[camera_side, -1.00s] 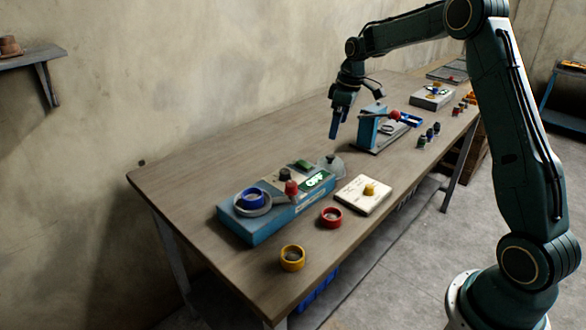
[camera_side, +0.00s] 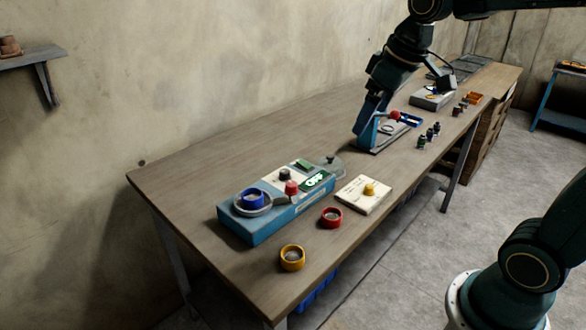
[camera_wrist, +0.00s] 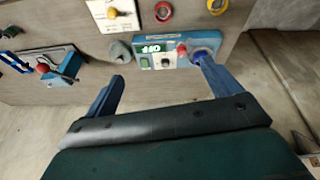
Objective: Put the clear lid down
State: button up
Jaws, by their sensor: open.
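The clear lid (camera_side: 334,168), a see-through dome with a small grey knob, rests on the table just off the right end of the blue machine (camera_side: 262,222). In the wrist view the lid (camera_wrist: 120,50) lies by the end of the machine (camera_wrist: 165,68). My gripper (camera_side: 362,130) is empty, well to the right of the lid and above the table. It appears in front of or beside the blue lever press. In the wrist view its two blue fingers (camera_wrist: 160,68) are spread wide with nothing between them.
The blue lever press (camera_side: 378,132) stands to the right of the lid. The table's back left is bare.

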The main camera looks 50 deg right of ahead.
jog(key=s+a+f+m, duration=0.1)
jog(key=s+a, duration=0.1)
jog(key=s, duration=0.5)
jog(key=s+a+f+t, duration=0.1)
jog(key=s+a+f, duration=0.1)
jog(key=s, duration=0.5)
jog(key=shift+s+a+m+t, duration=0.2)
jog(key=shift+s+m+t, duration=0.1)
jog(key=shift+m, duration=0.1)
